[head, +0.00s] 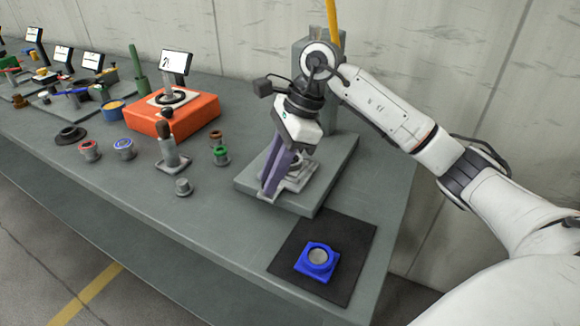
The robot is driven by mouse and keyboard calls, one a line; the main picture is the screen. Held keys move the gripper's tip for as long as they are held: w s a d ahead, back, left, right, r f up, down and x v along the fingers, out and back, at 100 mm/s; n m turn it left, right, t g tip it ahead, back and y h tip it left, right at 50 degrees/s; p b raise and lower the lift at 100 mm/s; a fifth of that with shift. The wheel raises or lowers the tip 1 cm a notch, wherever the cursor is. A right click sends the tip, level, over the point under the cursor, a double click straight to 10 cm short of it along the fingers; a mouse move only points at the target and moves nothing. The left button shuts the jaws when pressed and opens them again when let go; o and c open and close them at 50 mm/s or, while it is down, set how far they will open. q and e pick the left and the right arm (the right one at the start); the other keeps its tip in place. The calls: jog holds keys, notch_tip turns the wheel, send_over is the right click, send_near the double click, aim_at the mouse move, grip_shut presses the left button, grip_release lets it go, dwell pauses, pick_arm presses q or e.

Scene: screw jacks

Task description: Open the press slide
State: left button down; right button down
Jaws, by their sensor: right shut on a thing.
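The press stands at the right end of the bench, with a grey-green base (322,178), an upright column (338,115) and a yellow lever (332,18). The press slide (301,181), a light grey plate, lies on the base, partly hidden behind my gripper. My right gripper (268,193) reaches down over the base with its long purple fingers. It is shut on the front part of the slide, though the fingers hide the exact contact. My left gripper is not in view.
A black mat (345,240) with a blue block (317,260) holding a grey disc lies in front of the press. To the left stand an orange box (190,115), a small upright tool (168,145) and several small round parts. A wall closes the back.

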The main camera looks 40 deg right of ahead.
jog(key=shift+a, duration=0.1)
jog(key=c, duration=1.7)
grip_release()
jog(key=shift+a, duration=0.1)
jog(key=shift+o, duration=0.6)
jog(key=shift+r, duration=0.15)
jog(key=shift+d+r, duration=0.25)
jog(key=shift+r, duration=0.05)
jog(key=v, duration=0.9)
jog(key=shift+s+r+b, duration=0.15)
jog(key=shift+r+b, duration=0.05)
jog(key=shift+b, duration=0.1)
